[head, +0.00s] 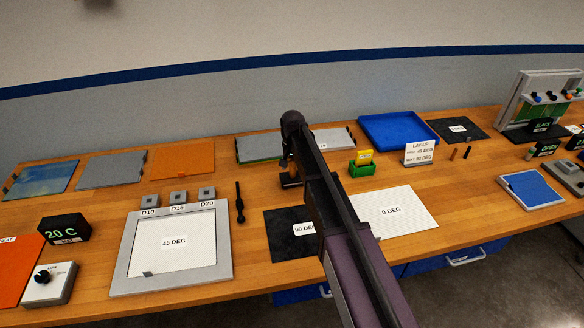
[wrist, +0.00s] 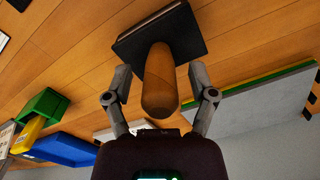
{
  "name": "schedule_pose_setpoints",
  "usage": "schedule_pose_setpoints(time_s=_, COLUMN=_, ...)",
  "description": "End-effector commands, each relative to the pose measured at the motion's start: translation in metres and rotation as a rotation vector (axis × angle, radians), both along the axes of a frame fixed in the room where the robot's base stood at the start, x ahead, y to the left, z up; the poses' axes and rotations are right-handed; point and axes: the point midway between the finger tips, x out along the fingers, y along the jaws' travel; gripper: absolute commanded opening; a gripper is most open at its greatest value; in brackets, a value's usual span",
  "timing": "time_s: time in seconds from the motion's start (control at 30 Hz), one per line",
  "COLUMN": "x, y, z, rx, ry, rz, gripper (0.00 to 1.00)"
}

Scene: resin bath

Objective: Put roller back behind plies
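A wooden-handled tool with a flat black base, apparently the roller (wrist: 160,85), stands on the wooden table in the wrist view. My gripper (wrist: 160,75) is open around its handle, with one finger on each side and a visible gap on both. In the head view my gripper (head: 290,168) is low over the table, behind the plies, and my arm hides most of the tool. The plies are a black sheet marked 90 DEG (head: 280,243) and a white sheet marked 0 DEG (head: 410,220). My arm covers part of both.
A framed plate marked 45 DEG (head: 140,265) lies at left front, with a slim black tool (head: 240,203) beside it. A grey panel (head: 258,148) is behind my gripper. A green box (head: 361,169), a LAY-UP sign (head: 419,153) and a blue tray (head: 372,122) stand to the right.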

Motion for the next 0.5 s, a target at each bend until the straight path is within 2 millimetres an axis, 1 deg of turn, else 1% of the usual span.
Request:
schedule_pose_setpoints(time_s=0.27, x=0.0001, y=-0.0002, z=0.001, rx=0.0, ry=0.0, rz=0.0, gripper=0.73)
schedule_pose_setpoints(time_s=0.5, x=0.0001, y=-0.0002, z=0.0097, rx=0.0, ry=0.0, rz=0.0, gripper=0.73)
